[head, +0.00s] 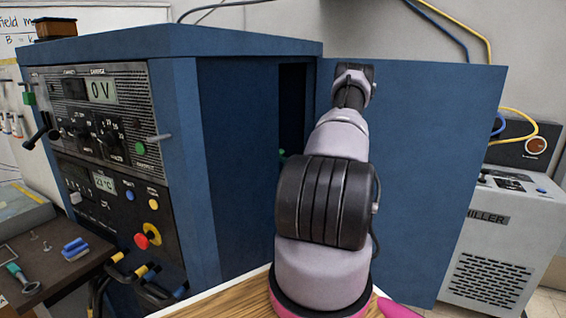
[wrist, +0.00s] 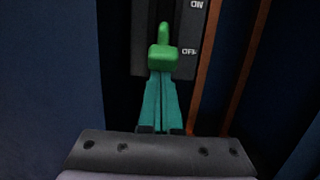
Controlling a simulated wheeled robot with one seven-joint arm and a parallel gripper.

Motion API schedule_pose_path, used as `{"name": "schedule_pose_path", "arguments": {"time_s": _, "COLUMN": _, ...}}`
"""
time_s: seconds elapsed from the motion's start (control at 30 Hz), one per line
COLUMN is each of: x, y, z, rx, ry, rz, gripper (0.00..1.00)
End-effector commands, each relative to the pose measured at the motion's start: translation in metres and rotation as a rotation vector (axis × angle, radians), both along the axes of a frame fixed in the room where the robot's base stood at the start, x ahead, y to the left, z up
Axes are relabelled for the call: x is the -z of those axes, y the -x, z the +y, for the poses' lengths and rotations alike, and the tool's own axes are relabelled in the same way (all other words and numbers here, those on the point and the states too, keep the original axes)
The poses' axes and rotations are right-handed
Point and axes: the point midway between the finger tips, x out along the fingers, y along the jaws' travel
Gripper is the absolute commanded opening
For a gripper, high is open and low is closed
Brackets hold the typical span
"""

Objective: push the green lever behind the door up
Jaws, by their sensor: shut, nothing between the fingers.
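The green lever (wrist: 163,56) sits on a dark switch plate in the wrist view, level with the OFF label and below the ON label. My gripper (wrist: 162,78) is shut and empty, its teal fingers pointing at the lever's block from just below. The tips meet the block's lower edge in the picture; I cannot tell whether they touch it. In the head view the blue door (head: 435,170) stands open to the right of the cabinet, and my arm reaches toward the dark opening beside it. My gripper is hidden there by my arm.
The blue cabinet (head: 235,170) with its control panel (head: 105,130) stands left of my arm. A white chiller (head: 505,235) is at the right behind the door. Orange strips (wrist: 205,75) run along the right of the switch plate. A dark table (head: 50,265) is at lower left.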

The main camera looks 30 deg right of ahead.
Motion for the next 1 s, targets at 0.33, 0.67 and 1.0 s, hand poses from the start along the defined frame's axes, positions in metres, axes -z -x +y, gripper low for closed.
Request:
{"name": "schedule_pose_path", "arguments": {"time_s": 0.33, "x": -0.019, "y": 0.009, "z": -0.005, "rx": 0.000, "ry": 0.098, "rz": 0.153, "gripper": 0.00}}
{"name": "schedule_pose_path", "arguments": {"time_s": 0.67, "x": -0.050, "y": 0.018, "z": -0.011, "rx": 0.000, "ry": 0.259, "rz": 0.421, "gripper": 0.00}}
{"name": "schedule_pose_path", "arguments": {"time_s": 1.0, "x": -0.082, "y": 0.019, "z": -0.011, "rx": -0.001, "ry": 0.421, "rz": 0.692, "gripper": 0.00}}
